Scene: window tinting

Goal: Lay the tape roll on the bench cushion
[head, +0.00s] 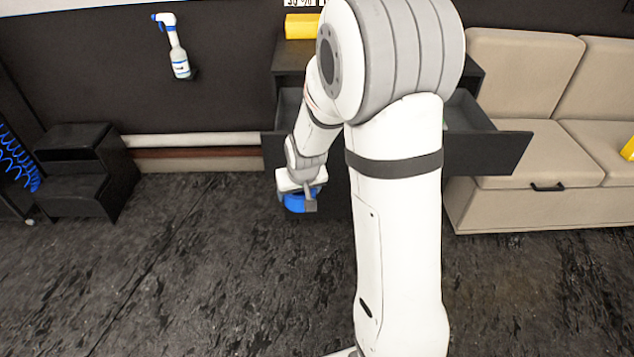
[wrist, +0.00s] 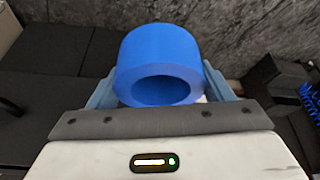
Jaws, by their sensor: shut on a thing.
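The tape roll is a blue ring (wrist: 160,50), held between the two fingers of my gripper (wrist: 158,88) in the wrist view. In the head view the blue roll (head: 294,202) shows low at the end of my arm, in front of the dark cabinet, with my gripper (head: 310,200) shut on it. The bench cushion (head: 590,140) is beige and lies on the bench at the right. My gripper and the roll are well to the left of the bench, apart from it.
A dark cabinet has an open drawer (head: 500,148) jutting toward the bench. A yellow thing (head: 301,26) sits on the cabinet; another (head: 628,149) is at the right edge. A spray bottle (head: 176,52) is on the wall. Black steps (head: 80,180) stand left. The dark floor (head: 190,260) is open.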

